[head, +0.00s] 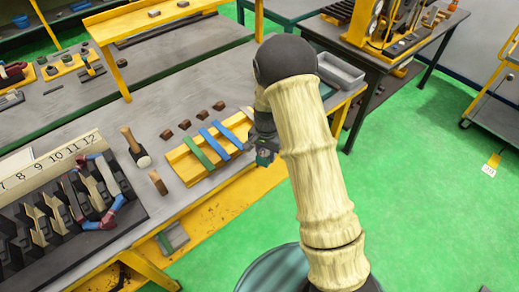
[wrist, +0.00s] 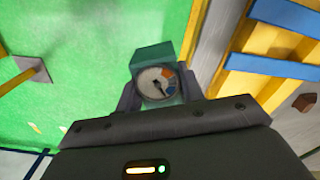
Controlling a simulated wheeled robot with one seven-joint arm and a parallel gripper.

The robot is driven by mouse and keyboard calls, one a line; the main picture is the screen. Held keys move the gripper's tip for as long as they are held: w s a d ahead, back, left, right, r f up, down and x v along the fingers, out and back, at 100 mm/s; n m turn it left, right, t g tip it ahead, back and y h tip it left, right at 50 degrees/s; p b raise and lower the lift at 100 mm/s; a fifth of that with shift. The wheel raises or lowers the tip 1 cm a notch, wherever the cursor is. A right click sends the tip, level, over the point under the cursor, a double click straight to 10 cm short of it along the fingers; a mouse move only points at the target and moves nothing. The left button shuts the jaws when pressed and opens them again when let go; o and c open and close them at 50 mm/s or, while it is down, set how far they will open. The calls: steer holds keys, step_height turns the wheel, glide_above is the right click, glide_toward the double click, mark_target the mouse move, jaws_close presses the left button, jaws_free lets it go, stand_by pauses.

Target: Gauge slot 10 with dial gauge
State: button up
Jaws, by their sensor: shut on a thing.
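My gripper (head: 264,148) hangs over the right end of the bench, beside the yellow rack. In the wrist view my gripper (wrist: 158,96) is shut on the dial gauge (wrist: 157,83), a teal block with a round white dial marked in orange and blue. The dial faces the wrist camera; in the head view only a small dark teal part of the gauge (head: 264,157) shows. The dark slotted stator (head: 125,212) lies at the lower left of the head view, well left of my gripper. A board behind it carries the slot number 10 (head: 57,157). Red, white and blue coils sit at the right slots.
The yellow rack (head: 187,172) holds green and blue strips. A mallet (head: 136,148) and a wooden piece (head: 157,183) lie between the rack and the stator. Small brown blocks (head: 184,125) lie behind the rack. A grey tray (head: 340,72) is beyond my arm. Green floor is open right.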

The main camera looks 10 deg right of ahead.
steer(key=s+d+f+n, duration=0.3)
steer(key=s+d+n, duration=0.3)
steer(key=shift+d+n, duration=0.25)
steer(key=shift+n, duration=0.15)
steer(key=shift+f, duration=0.1)
steer(key=shift+w, duration=0.1)
